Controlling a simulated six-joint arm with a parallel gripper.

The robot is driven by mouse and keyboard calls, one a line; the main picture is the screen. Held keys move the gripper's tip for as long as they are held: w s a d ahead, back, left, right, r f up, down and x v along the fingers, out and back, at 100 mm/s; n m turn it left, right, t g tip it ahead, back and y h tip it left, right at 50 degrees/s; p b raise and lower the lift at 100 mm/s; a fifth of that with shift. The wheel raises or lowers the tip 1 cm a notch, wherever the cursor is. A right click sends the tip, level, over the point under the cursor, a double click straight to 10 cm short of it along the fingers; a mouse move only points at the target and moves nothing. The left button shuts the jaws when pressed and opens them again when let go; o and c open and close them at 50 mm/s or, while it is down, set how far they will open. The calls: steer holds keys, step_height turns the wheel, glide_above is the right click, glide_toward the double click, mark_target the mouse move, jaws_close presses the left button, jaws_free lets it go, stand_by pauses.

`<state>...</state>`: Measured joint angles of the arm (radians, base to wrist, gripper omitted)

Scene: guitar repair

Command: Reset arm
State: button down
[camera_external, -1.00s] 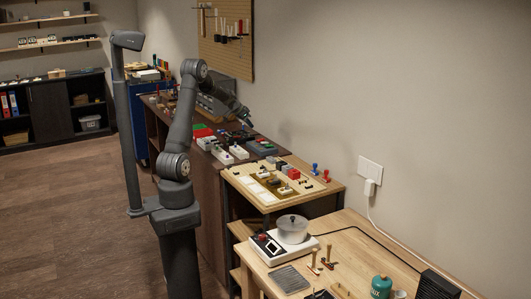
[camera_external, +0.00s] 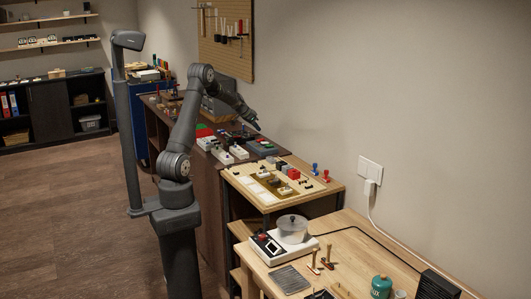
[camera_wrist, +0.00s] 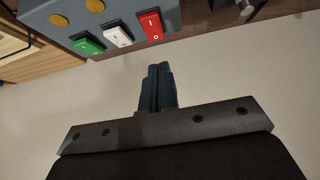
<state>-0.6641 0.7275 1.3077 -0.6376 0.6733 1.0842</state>
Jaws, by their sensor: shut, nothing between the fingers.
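My gripper (camera_external: 256,124) is above the dark-brown bench in the external view, close to the wall. In the wrist view its two dark fingers (camera_wrist: 158,88) are together, with nothing between them. My arm reaches up from its base and then forward and down to the right. The gripper appears apart from the things on the bench. The wrist view shows a grey panel (camera_wrist: 75,20) at the top left with a green switch (camera_wrist: 89,44), a white switch (camera_wrist: 118,36) and a red switch (camera_wrist: 151,25).
The bench carries several white and dark boxes (camera_external: 238,152). Nearer stands a light wooden table with a board of small parts (camera_external: 268,186). A pegboard (camera_external: 226,38) hangs on the wall.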

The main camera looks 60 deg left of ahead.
steer(key=v, duration=0.9)
steer(key=shift+w+d+r+g+y, duration=1.2)
steer(key=shift+w+d+r+g, duration=0.85)
steer(key=shift+g, duration=0.45)
steer(key=x, duration=1)
steer(key=shift+s, duration=0.15)
